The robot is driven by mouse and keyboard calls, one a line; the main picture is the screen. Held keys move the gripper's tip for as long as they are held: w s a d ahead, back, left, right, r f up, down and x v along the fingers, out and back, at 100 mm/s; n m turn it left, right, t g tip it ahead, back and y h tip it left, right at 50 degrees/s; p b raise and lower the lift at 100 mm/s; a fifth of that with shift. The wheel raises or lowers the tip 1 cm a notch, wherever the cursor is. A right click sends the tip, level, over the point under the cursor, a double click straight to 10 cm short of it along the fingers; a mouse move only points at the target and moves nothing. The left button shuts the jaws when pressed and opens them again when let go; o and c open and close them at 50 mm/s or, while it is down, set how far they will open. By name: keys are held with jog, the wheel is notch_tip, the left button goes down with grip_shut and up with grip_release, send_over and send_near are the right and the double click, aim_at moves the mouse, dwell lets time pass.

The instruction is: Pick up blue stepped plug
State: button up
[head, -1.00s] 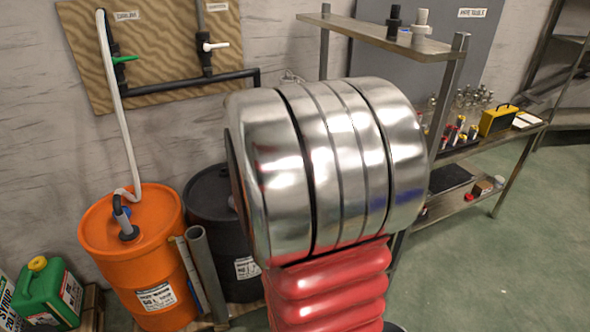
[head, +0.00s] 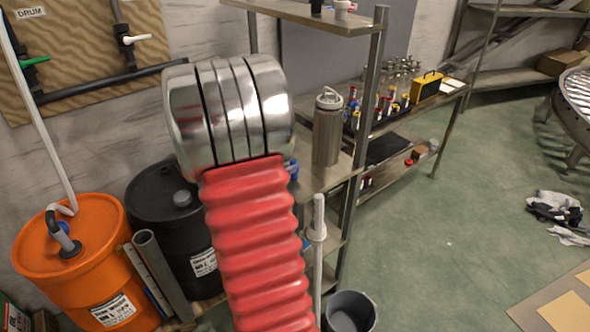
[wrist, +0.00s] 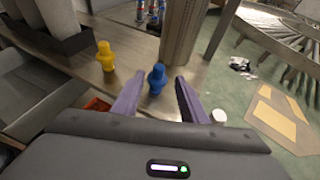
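The blue stepped plug (wrist: 156,80) stands upright on a metal shelf (wrist: 136,68) in the wrist view. It sits between the two purple fingers of my gripper (wrist: 160,86), which are open and apart from each other. I cannot tell how far the plug is beyond the fingertips. A yellow stepped plug (wrist: 106,56) stands to its left on the same shelf. In the head view, a bit of blue (head: 291,168) shows beside my arm, probably the blue plug. My arm hides most of it and the gripper.
A tall metal flask (head: 328,128) stands close behind the blue plug on the shelf. An upper shelf (head: 320,17) hangs above. An orange drum (head: 75,255) and a black drum (head: 160,215) stand at left. A grey bucket (head: 350,312) is on the floor. Open floor lies right.

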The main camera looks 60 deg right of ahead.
aim_at(293, 163)
jog(key=x, duration=0.7)
jog(key=shift+d, duration=0.1)
jog(key=shift+x, duration=2.55)
jog(key=shift+f, duration=0.1)
grip_shut()
